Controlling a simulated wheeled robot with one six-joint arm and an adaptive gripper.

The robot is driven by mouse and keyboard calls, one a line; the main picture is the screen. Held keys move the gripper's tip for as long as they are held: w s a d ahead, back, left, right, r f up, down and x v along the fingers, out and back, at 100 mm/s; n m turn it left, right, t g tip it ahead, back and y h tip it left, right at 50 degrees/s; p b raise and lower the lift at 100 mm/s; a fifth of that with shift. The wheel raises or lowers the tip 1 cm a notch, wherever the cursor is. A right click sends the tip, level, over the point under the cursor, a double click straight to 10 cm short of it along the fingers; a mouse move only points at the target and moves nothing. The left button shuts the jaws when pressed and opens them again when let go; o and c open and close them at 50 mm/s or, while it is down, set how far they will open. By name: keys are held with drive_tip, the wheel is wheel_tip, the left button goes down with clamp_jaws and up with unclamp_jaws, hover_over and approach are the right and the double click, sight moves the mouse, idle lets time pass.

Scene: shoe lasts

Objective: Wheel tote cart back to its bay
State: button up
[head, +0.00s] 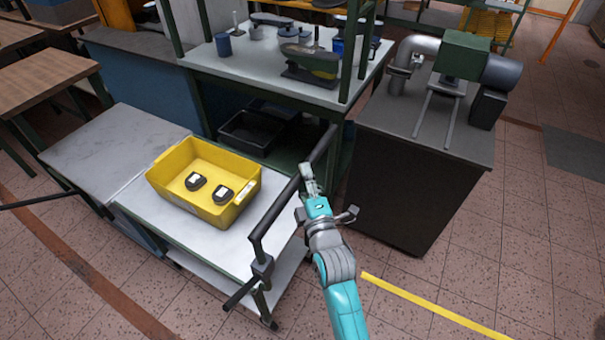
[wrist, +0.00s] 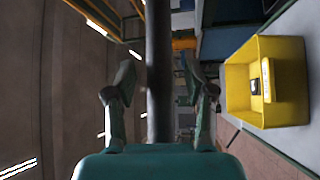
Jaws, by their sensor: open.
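The tote cart (head: 188,222) has a pale top, a lower shelf and casters. It stands left of centre in the head view. A yellow tote (head: 231,209) sits on it with two dark pieces (head: 208,186) inside; the tote also shows in the wrist view (wrist: 237,85). The cart's dark handle bar (head: 272,214) rises along its right end. My gripper (head: 308,180) is at the bar's right side. In the wrist view the bar (wrist: 158,40) runs between my open fingers (wrist: 158,78), with space on both sides. I see no grip on it.
A green-framed workbench (head: 250,60) with tools stands behind the cart. A dark cabinet with a machine (head: 425,160) stands to the right. A grey table (head: 110,148) adjoins the cart's left. Yellow floor tape (head: 437,306) lies at lower right; tiled floor around it is clear.

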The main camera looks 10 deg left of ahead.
drive_tip(key=shift+w+a+r, duration=0.1)
drive_tip(key=shift+w+a, duration=0.2)
drive_tip(key=shift+w, duration=0.35)
drive_tip(key=shift+c, duration=0.3)
clamp_jaws()
drive_tip(key=shift+d, duration=0.1)
